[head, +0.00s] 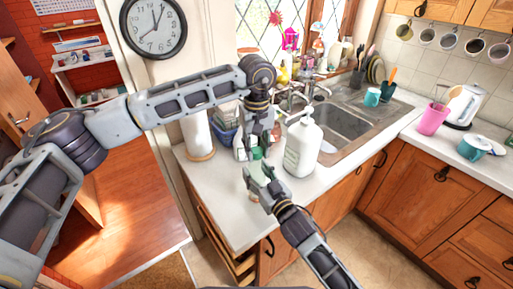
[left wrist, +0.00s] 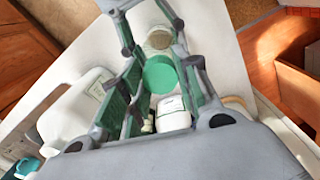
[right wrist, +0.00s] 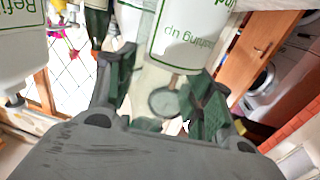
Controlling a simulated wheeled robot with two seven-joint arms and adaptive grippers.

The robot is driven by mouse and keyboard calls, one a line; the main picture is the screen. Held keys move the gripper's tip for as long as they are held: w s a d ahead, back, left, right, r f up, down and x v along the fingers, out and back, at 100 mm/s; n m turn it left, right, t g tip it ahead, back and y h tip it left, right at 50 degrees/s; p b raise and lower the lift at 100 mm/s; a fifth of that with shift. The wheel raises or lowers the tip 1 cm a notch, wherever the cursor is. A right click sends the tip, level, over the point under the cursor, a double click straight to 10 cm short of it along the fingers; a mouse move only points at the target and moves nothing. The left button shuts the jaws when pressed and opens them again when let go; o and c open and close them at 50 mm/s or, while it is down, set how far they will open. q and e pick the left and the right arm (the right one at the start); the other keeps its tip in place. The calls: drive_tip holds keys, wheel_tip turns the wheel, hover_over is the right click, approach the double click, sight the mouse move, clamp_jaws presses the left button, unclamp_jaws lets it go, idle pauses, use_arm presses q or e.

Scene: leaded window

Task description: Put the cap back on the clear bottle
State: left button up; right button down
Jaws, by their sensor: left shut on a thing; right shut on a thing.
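The green cap (head: 257,153) is held between the fingers of my left gripper (head: 258,147), which points down from above. In the left wrist view the cap (left wrist: 160,74) shows as a round green disc between the fingers. My right gripper (head: 259,180) comes from below and is shut on the clear bottle, whose see-through body (right wrist: 148,88) shows between its fingers in the right wrist view. The cap is just above the bottle in the head view; I cannot tell whether they touch. The bottle's mouth is hidden.
A large white jug (head: 303,147) stands close to the right of both grippers. A paper towel roll (head: 198,135) and a blue basket (head: 225,133) are at the left. The sink (head: 340,122) lies behind the jug. The counter's front left (head: 225,205) is clear.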

use_arm(q)
drive_tip(key=shift+m, duration=1.1)
drive_tip(key=o, duration=1.2)
drive_tip(key=shift+r, duration=0.1)
drive_tip(key=shift+r, duration=5.9)
use_arm(e)
drive_tip(key=c, duration=0.5)
unclamp_jaws()
drive_tip(key=shift+s, duration=0.1)
